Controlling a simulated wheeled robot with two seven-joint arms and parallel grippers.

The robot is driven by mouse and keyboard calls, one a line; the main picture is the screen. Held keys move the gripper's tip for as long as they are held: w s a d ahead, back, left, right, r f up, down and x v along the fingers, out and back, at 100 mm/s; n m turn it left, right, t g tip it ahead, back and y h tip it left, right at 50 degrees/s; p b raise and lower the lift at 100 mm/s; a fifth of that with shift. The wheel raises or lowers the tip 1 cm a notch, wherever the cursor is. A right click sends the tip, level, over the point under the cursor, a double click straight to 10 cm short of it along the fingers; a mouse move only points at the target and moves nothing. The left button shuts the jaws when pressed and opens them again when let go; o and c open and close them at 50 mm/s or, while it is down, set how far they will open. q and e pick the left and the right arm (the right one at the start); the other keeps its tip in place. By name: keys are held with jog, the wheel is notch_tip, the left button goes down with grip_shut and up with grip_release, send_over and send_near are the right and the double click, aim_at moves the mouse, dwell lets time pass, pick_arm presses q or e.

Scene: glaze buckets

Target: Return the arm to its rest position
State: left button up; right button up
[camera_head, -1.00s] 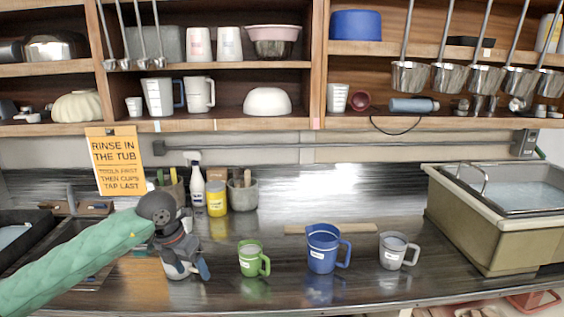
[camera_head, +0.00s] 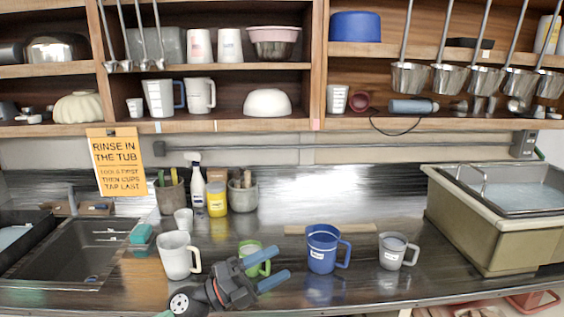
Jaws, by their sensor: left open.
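My left gripper (camera_head: 283,260) is at the bottom centre of the head view, its two blue fingers spread apart and pointing right, with nothing between them. It overlaps the green mug (camera_head: 250,249) and hides part of it; I cannot tell whether they touch. A white mug (camera_head: 174,256) stands upright on the counter to the left of the gripper, handle to the right. A blue mug (camera_head: 322,249) and a grey mug (camera_head: 392,251) stand to the right, clear of the gripper. My right gripper is not in view.
The metal counter (camera_head: 420,291) has a sink (camera_head: 75,250) at left and a tub of water (camera_head: 480,232) at right. Shelves hang above.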

pick_arm(q)
jog(key=s+a+f+n+t+y, duration=0.1)
jog(key=a+f+n+t+y, duration=0.4)
jog(key=a+f+n+y, duration=0.65)
jog(key=s+a+f+n+t+y, duration=0.1)
jog(key=a+f+n+t+y, duration=0.55)
jog(key=n, duration=1.05)
jog(key=s+a+f+n+g+y, duration=0.1)
jog(key=s+f+n+g, duration=0.1)
jog(key=s+f+g, duration=0.8)
jog(key=s+f+n+g+y, duration=0.15)
jog(key=s+f+g, duration=0.35)
jog(key=s+f, duration=0.65)
notch_tip(320, 180, down, 27)
jog(key=s+d, duration=0.1)
jog(key=d, duration=0.1)
jog(key=s+f, duration=0.4)
jog(key=f, duration=0.5)
jog(key=s+f+g, duration=0.1)
jog(key=s+f, duration=0.3)
jog(key=f, duration=0.6)
jog(key=shift+a+f+b, duration=0.15)
jog(key=shift+b, duration=0.3)
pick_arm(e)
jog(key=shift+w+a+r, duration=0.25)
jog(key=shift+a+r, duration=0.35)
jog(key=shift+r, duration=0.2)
